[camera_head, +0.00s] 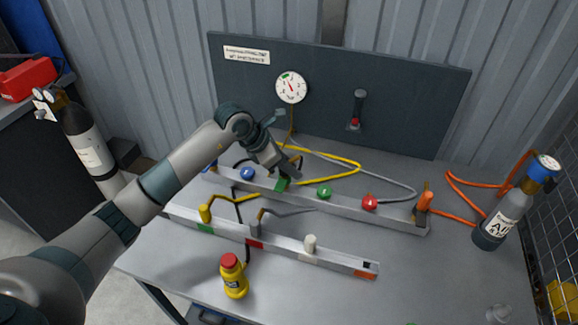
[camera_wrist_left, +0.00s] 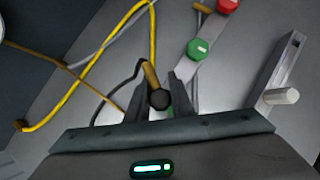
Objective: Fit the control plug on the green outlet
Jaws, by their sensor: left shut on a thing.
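My left gripper (camera_head: 286,180) reaches down to the back rail (camera_head: 300,194), between the blue knob and the round green outlet (camera_head: 325,192). Its fingers are shut on a slim piece with a dark round end (camera_wrist_left: 158,98) and a brass-yellow shaft, which I take to be the control plug. A green patch (camera_head: 282,184) shows at the fingertips; I cannot tell whether it belongs to the plug or the rail. The green outlet also shows in the wrist view (camera_wrist_left: 197,48), ahead of the fingers and to the right, apart from them. My right gripper is not in view.
A blue knob (camera_head: 247,174) and a red knob (camera_head: 370,202) sit on the back rail. The front rail (camera_head: 278,247) carries yellow, grey and white pieces. A yellow bottle (camera_head: 234,276) stands before it. Yellow and grey hoses lie behind. A grey cylinder (camera_head: 503,215) stands right.

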